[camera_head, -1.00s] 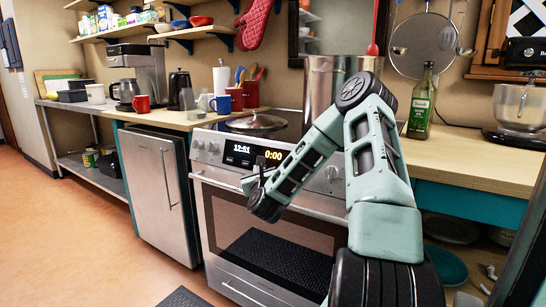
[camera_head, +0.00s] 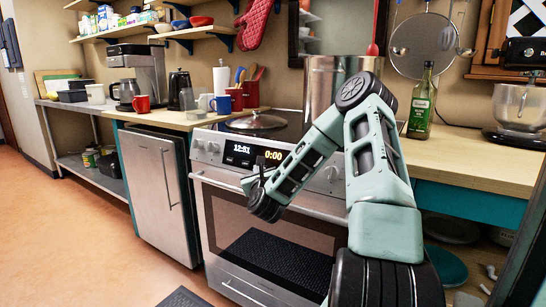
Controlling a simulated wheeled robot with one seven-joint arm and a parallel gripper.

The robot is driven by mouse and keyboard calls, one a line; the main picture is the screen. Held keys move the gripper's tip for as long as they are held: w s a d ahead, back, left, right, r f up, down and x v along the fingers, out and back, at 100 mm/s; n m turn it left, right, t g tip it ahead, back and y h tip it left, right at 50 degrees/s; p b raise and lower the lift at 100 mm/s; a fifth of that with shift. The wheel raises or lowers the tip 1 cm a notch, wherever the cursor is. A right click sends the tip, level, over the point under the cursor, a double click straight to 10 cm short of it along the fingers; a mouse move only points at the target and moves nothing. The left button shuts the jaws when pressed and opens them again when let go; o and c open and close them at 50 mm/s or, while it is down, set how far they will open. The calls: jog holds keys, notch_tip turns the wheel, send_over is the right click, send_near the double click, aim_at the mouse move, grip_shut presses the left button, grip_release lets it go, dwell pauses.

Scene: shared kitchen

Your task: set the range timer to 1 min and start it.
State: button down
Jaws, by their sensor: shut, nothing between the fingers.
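The range (camera_head: 275,235) stands in the middle of the view, with its oven door shut. Its control panel (camera_head: 216,149) has knobs at both sides and a black display. The timer display (camera_head: 273,156) reads 0:00 in yellow; the clock to its left reads about 12:51, partly unclear. My gripper (camera_head: 258,172) is in front of the panel, just below the display, with its fingers pointing up towards it. It is shut and empty. I cannot tell whether a fingertip touches the panel. Small timer buttons cannot be made out, and my arm hides part of the panel's right side.
A large steel pot (camera_head: 323,85) and a lidded pan (camera_head: 256,123) stand on the cooktop. A green bottle (camera_head: 421,103) stands on the right counter (camera_head: 460,155). Mugs, a kettle (camera_head: 179,88) and a coffee maker line the left counter. The floor (camera_head: 75,225) at left is clear.

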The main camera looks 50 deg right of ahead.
jog(key=shift+d, duration=0.15)
dwell(0.4)
jog(key=shift+d+f, duration=0.1)
jog(key=shift+d, duration=0.2)
jog(key=shift+d+f, duration=0.1)
jog(key=shift+d, duration=0.05)
dwell(0.5)
jog(key=shift+a+r, duration=0.2)
jog(key=shift+a, duration=0.4)
jog(key=a+r+p, duration=0.1)
jog(key=a+r, duration=0.1)
jog(key=a, duration=0.3)
jog(key=shift+s+a, duration=0.2)
jog(key=shift+a, duration=0.15)
dwell(0.9)
